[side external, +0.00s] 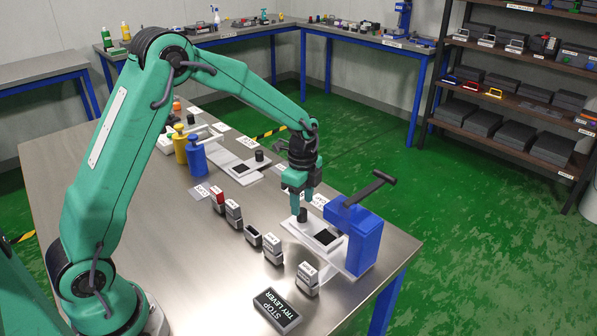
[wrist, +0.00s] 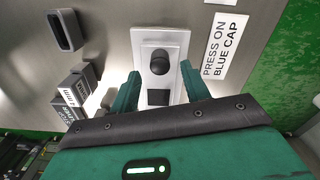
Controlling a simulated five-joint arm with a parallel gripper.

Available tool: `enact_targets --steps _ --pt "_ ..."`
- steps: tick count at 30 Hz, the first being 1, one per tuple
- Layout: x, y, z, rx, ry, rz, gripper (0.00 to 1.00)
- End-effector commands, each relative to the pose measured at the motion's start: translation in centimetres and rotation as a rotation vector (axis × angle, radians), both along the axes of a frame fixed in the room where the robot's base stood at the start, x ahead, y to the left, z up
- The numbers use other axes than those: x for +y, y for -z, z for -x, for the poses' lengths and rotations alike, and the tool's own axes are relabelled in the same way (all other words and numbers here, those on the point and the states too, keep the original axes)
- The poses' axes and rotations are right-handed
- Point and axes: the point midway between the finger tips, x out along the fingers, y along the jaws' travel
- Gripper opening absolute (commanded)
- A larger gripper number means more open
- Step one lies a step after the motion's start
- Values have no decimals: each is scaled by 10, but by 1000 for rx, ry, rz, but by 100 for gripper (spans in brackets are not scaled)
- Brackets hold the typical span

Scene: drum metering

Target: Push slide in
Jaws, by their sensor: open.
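The slide is a white plate (side external: 313,226) with a black knob and a dark square window, lying at the foot of a blue press (side external: 365,243) with a dark lever on top. In the wrist view the slide (wrist: 143,65) lies straight ahead between my fingers. Its black knob (side external: 302,214) stands upright and also shows in the wrist view (wrist: 160,62). My gripper (side external: 302,196) points down just above the knob, with its two fingers apart and empty (wrist: 160,78). I cannot tell whether the fingertips touch the knob. The press is not recognisable in the wrist view.
Several small grey labelled blocks (side external: 272,248) stand in a row in front of the slide. Another white slide station (side external: 228,160) and yellow and blue bottles (side external: 196,157) stand farther back. Bare tabletop surrounds the blocks.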

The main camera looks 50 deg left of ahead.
Motion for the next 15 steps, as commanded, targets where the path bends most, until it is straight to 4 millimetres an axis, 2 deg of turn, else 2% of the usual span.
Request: enact_targets --steps 6,15 --pt "0 21 0 2 0 1 46" --pt "0 27 0 0 0 0 46"
